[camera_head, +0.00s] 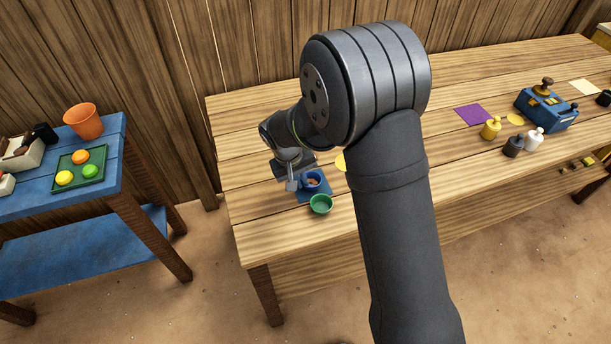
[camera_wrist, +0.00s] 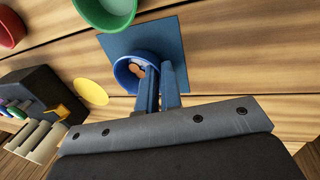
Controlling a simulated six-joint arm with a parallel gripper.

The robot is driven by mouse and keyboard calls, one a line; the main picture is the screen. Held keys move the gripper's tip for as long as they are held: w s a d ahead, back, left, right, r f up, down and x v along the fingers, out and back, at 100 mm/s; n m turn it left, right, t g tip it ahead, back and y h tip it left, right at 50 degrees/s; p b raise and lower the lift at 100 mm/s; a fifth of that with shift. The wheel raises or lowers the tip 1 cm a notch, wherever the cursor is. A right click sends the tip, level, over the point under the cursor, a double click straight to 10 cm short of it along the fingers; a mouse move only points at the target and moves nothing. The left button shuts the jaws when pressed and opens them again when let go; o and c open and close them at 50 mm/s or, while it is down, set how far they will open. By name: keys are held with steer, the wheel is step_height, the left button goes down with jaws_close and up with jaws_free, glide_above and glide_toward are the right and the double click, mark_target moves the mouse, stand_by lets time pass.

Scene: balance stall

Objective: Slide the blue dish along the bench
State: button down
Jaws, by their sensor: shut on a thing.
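The blue dish (camera_head: 314,177) is a small round bowl with something brownish inside. It is on a blue square mat (camera_head: 314,197) on the wooden bench (camera_head: 258,220). In the wrist view the dish (camera_wrist: 122,75) is at the near edge of the mat (camera_wrist: 168,36). My gripper (camera_head: 296,182) is down beside the dish. In the wrist view its two fingers (camera_wrist: 163,72) are shut on the dish's right rim. My wrist hides part of the dish from the head view.
A green dish (camera_head: 321,204) stands close by the blue one. A yellow disc (camera_wrist: 92,92) and a red dish (camera_wrist: 10,28) lie further left in the wrist view. A blue box (camera_head: 547,108) and several weights stand at the bench's right. The bench's front left is bare.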

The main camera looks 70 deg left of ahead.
steer(key=c, duration=1.5)
jaws_free()
steer(key=v, duration=1.7)
steer(key=shift+s+r, duration=0.1)
steer(key=shift+r, duration=0.1)
steer(key=x, duration=1.7)
steer(key=shift+o, duration=0.2)
